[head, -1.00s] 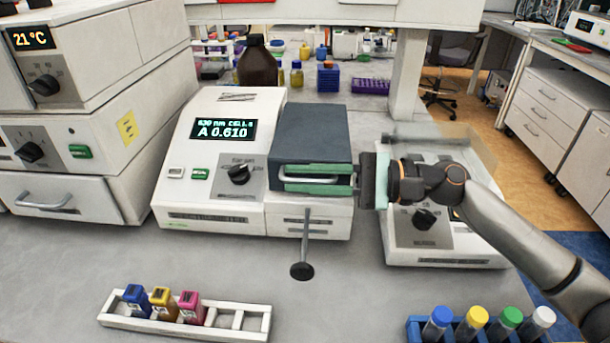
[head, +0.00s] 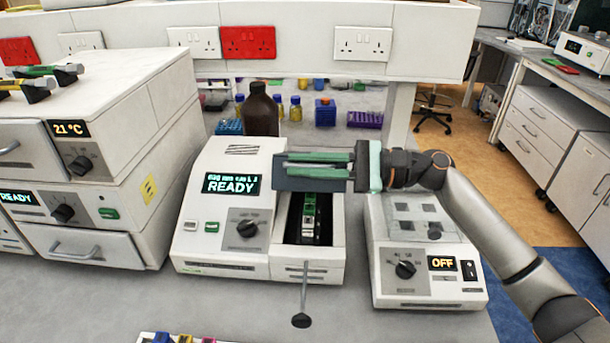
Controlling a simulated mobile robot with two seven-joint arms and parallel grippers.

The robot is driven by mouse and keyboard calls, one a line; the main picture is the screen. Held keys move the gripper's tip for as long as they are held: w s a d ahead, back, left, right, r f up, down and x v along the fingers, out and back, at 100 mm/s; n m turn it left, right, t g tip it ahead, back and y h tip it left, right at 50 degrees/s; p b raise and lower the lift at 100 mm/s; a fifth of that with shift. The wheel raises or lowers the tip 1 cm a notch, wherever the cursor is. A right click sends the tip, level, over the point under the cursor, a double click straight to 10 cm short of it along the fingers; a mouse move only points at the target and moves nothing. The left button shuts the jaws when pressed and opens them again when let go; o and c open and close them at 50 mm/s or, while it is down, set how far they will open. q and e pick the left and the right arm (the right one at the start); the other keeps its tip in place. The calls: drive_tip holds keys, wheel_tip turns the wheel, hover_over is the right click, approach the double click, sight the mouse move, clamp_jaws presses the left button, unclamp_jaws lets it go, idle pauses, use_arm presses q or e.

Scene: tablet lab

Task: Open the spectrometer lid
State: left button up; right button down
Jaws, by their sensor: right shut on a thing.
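The spectrometer (head: 222,222) is a white bench unit with a dial and a display that reads READY. Its dark grey lid (head: 310,185) is swung up at the back, seen nearly edge-on. The sample chamber below is uncovered, a dark well with a small green and white-grey holder (head: 309,215) inside. My right gripper (head: 290,164), with green fingers, comes in from the right and is shut at the lid's handle. The fingers largely hide the handle. My left gripper is not in view.
A white unit with an OFF display (head: 425,262) stands to the right. Stacked instruments (head: 110,180) stand at left. A brown bottle (head: 260,112) stands behind the spectrometer. A rod with a black knob (head: 301,320) sticks out in front. A rack of coloured caps shows at the bottom edge.

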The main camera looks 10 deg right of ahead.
drive_tip(key=shift+w+d+r+p, duration=0.2)
drive_tip(key=shift+w+r+p, duration=0.15)
drive_tip(key=shift+w+r, duration=0.4)
drive_tip(key=shift+f, duration=0.1)
drive_tip(key=c, duration=0.9)
unclamp_jaws()
drive_tip(key=shift+w, duration=0.15)
drive_tip(key=shift+s+d+b, duration=0.4)
drive_tip(key=shift+d+b, duration=0.15)
drive_tip(key=shift+d, duration=1.5)
drive_tip(key=shift+s+d+b, duration=0.4)
drive_tip(key=shift+d+b, duration=0.1)
drive_tip(key=shift+d, duration=1.55)
drive_tip(key=shift+s+d+b, duration=0.4)
drive_tip(key=shift+d+b, duration=0.15)
drive_tip(key=shift+d, duration=1.5)
